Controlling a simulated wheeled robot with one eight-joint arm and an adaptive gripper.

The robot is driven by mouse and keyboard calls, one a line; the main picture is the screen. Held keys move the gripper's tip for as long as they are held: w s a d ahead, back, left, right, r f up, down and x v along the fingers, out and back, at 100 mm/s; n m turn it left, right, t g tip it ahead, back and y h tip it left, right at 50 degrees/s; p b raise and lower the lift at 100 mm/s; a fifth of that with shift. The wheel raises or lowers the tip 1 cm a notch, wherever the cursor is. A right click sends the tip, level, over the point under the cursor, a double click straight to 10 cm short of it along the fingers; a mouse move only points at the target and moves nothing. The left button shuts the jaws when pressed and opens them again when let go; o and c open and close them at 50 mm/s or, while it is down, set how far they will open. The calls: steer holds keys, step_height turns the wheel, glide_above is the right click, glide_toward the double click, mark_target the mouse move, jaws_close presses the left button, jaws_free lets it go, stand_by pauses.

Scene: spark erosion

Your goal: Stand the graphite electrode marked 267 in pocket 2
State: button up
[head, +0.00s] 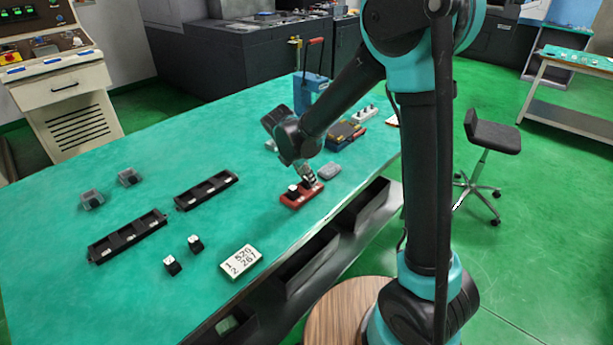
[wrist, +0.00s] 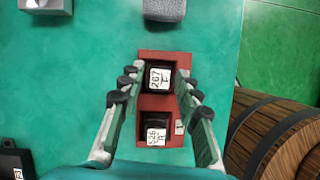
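The red two-pocket holder (head: 289,203) stands near the table's front edge; it also shows in the wrist view (wrist: 162,54). The electrode marked 267 (wrist: 158,78), a dark block with a white label, sits in the holder's upper pocket in the wrist view. A second labelled electrode (wrist: 155,128), its number hard to read, sits in the lower pocket. My gripper (wrist: 159,77) is open, its fingers on either side of the 267 electrode with gaps visible. In the head view my gripper (head: 309,176) is at the holder's far end. Any pocket number there is too small to read.
A white card (head: 241,261) reads 1 520, 2 267. Two dark electrodes (head: 172,265) (head: 195,243) stand left of it. Black trays (head: 127,236) (head: 206,189) lie behind. A grey block (head: 329,171) lies just beyond the holder.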

steer(key=shift+o, duration=1.3)
steer(key=v, duration=1.2)
steer(key=s+d+f+m+y, duration=0.1)
steer(key=s+d+f+m, duration=0.3)
steer(key=d+m, duration=0.5)
steer(key=s+d+f+m+y, duration=0.1)
steer(key=s+d+f+m, duration=0.3)
steer(key=d+m, duration=0.5)
steer(key=s+d+f+m+t+y, duration=0.1)
steer(key=s+d+f+m, duration=0.3)
steer(key=s+d+m, duration=0.3)
steer(key=shift+s+d+m, duration=0.3)
steer(key=shift+d+m, duration=0.6)
steer(key=shift+d, duration=0.25)
